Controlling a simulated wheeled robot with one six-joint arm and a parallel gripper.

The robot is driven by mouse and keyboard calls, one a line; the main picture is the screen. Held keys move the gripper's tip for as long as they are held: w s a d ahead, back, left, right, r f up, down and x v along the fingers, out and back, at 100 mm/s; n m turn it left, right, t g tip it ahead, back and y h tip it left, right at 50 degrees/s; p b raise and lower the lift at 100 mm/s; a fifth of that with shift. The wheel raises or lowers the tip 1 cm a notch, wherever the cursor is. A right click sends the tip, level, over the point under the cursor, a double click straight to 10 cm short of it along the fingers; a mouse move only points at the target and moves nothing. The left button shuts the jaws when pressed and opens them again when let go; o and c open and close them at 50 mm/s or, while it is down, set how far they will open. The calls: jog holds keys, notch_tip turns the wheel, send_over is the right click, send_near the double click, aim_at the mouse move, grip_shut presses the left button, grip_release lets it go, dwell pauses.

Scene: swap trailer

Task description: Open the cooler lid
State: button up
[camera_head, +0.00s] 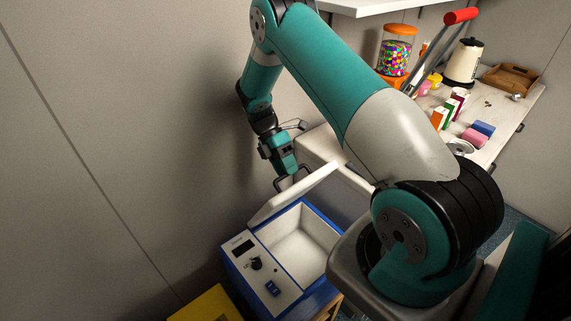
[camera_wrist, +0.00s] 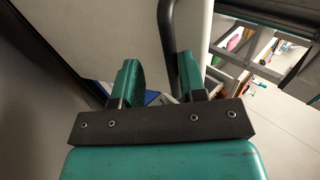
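The cooler (camera_head: 233,268) is a blue box with a white inside, low beside the wall in the head view. Its white lid (camera_head: 290,195) is raised and tilted up at the far side, so the empty-looking inside shows. My gripper (camera_head: 291,180) is at the raised lid's upper edge. In the wrist view, the fingers of my gripper (camera_wrist: 158,80) are apart. The lid's black handle (camera_wrist: 167,45) runs down between them, closer to the right finger. Whether it touches a finger is unclear. The lid (camera_wrist: 110,35) fills the upper middle there.
A yellow object (camera_head: 208,306) stands in front of the cooler. A grey wall (camera_head: 120,130) is close on the left. A counter (camera_head: 505,125) at right holds a gumball machine (camera_head: 395,52), a kettle (camera_head: 463,62), a wooden tray (camera_head: 510,78) and several small boxes.

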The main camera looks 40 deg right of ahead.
notch_tip(320, 180, up, 20)
jog(key=p, duration=0.3)
dwell(0.3)
jog(key=s+a+r+m+t+y+b, duration=0.2)
jog(key=s+a+m+t, duration=0.2)
jog(key=s+a, duration=0.6)
jog(key=s+a+r+m+t+y+b, duration=0.1)
jog(key=s+a+r+m+t+b, duration=0.2)
jog(key=s+a+m, duration=0.3)
jog(key=s+a+t, duration=0.1)
jog(key=s+a, duration=0.3)
jog(key=a, duration=0.6)
jog(key=shift+s+a+r+y, duration=0.2)
jog(key=shift+a+r+y, duration=0.05)
jog(key=shift+r+y, duration=0.15)
jog(key=shift+w+f, duration=0.1)
jog(key=shift+f, duration=0.05)
